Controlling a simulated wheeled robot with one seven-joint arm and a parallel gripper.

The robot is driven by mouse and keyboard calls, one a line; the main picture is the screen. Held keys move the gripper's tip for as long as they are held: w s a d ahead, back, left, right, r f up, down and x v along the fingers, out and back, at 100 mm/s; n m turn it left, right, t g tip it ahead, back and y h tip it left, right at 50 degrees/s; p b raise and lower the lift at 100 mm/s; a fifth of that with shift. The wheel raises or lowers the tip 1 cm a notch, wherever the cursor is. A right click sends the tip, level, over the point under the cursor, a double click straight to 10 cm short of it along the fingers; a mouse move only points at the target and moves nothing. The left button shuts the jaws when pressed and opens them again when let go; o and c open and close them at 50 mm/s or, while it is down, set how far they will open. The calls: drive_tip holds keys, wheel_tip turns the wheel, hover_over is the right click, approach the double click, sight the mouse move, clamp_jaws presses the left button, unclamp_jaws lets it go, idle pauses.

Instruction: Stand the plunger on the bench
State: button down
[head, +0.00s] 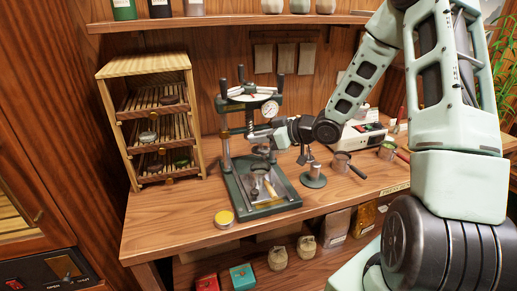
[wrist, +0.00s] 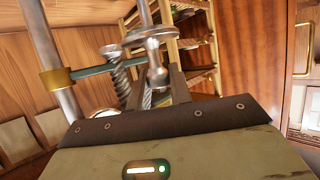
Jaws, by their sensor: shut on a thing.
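My gripper (head: 260,136) reaches in from the right, between the posts of the green press (head: 227,133). In the wrist view its fingers (wrist: 156,88) are closed around a shiny narrow metal stem, which I take to be the plunger (wrist: 147,99). In the head view a grey metal part, likely the plunger's lower end (head: 261,150), shows under the gripper, above the press's base.
A round green stand with a metal cylinder (head: 314,175) is right of the press. A wooden rack (head: 150,65) stands left. The bench (head: 165,228) is clear at front left.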

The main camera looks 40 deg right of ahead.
drive_tip(key=shift+r, duration=0.6)
drive_tip(key=shift+w+a, duration=0.3)
drive_tip(key=shift+a, duration=0.15)
drive_tip(key=w+a+f+m+t+h, duration=0.1)
drive_tip(key=w+a+f+m+h, duration=0.3)
drive_tip(key=a+f+m+h, duration=0.1)
drive_tip(key=shift+a+m+t+h, duration=0.4)
drive_tip(key=shift+a+h, duration=0.4)
drive_tip(key=shift+a, duration=0.2)
